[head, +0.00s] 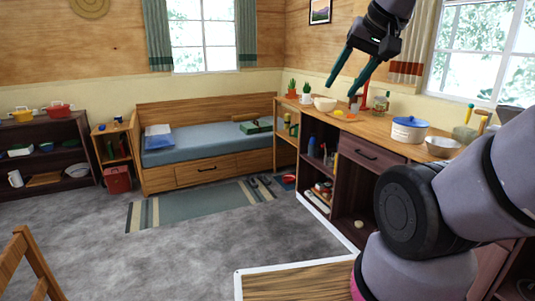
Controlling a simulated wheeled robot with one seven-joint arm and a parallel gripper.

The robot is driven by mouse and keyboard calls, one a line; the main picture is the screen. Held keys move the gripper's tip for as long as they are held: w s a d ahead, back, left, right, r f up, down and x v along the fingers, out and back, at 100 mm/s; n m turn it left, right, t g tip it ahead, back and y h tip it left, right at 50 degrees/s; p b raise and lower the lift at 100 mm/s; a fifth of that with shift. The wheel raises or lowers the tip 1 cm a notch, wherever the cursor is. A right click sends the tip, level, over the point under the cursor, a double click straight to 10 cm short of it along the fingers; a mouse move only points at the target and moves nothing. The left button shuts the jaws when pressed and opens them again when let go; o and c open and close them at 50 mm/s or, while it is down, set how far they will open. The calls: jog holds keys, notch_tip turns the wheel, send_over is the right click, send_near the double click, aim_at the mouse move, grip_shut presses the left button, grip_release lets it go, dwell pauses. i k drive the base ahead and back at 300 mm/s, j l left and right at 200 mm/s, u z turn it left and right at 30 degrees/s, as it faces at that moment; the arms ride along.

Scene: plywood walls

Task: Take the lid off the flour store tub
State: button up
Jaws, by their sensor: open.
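The tub (408,134) is white with a dark band and stands on the wooden counter at the right in the head view. A blue lid (411,122) with a small knob sits on top of it. I cannot read any writing that names it as the flour store. My gripper (342,91) is open and empty, with two dark green fingers pointing down and to the left. In the picture it is above and to the left of the tub, apart from it, over the counter.
A metal bowl (443,146) stands close to the right of the tub. A glass jar (381,102), a cream bowl (325,104) and potted cacti (306,91) stand farther left along the counter (376,125). Utensils stand at the right. A bed (210,142) is at the back; grey floor is open.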

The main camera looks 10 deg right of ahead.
aim_at(410, 121)
jog(key=i+z, duration=0.15)
jog(key=i, duration=0.75)
jog(key=i+j+z, duration=0.15)
jog(key=i, duration=0.75)
jog(key=i+z, duration=0.3)
jog(key=i, duration=0.15)
jog(key=i+j+z, duration=0.15)
jog(key=i+z, duration=0.15)
jog(key=i, duration=0.15)
jog(key=i+z, duration=0.35)
jog(key=i+j+z, duration=0.1)
jog(key=z, duration=0.25)
jog(key=i+j+z, duration=0.15)
jog(key=z, duration=0.2)
jog(key=i, duration=0.1)
